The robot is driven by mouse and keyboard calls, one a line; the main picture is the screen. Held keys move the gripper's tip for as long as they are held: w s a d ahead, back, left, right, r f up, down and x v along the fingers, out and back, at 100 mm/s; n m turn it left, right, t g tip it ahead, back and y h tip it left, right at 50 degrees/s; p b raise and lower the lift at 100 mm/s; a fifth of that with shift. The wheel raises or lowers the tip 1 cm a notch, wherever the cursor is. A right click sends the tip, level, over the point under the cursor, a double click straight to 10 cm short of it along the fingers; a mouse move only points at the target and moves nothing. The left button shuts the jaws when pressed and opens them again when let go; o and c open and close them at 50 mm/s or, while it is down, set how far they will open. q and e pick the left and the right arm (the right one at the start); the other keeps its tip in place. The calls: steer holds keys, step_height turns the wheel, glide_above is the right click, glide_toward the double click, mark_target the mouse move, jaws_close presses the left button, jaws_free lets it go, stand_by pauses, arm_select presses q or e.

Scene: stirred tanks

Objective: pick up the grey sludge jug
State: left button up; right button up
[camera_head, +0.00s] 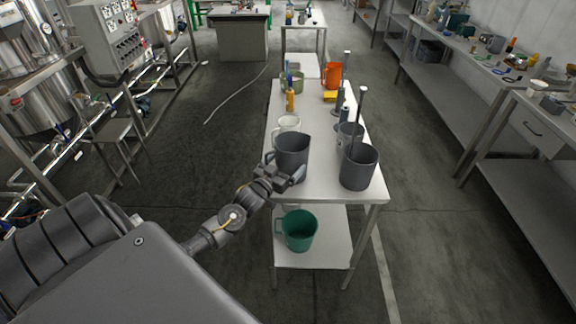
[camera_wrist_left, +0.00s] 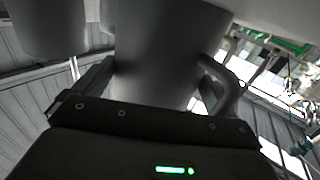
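The grey sludge jug (camera_head: 291,152) stands upright near the front left of the white table, its handle on the left. It fills the middle of the left wrist view (camera_wrist_left: 165,55), with its handle (camera_wrist_left: 225,88) at the right. My left gripper (camera_head: 283,174) is at the near side of the jug, low on its body. Contact between fingers and jug cannot be made out. My right gripper is not in view.
A dark grey bucket (camera_head: 358,168) with a rod stands to the right of the jug. A pale jug (camera_head: 288,124) and a grey container (camera_head: 348,134) stand behind. A green jug (camera_head: 299,231) sits on the lower shelf. The floor right of the table is clear.

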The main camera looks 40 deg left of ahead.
arm_select(q)
steer(key=shift+w+d, duration=0.1)
steer(key=shift+w, duration=0.15)
steer(key=c, duration=0.6)
steer(key=shift+o, duration=0.2)
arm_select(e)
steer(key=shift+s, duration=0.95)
arm_select(q)
steer(key=shift+s, duration=0.1)
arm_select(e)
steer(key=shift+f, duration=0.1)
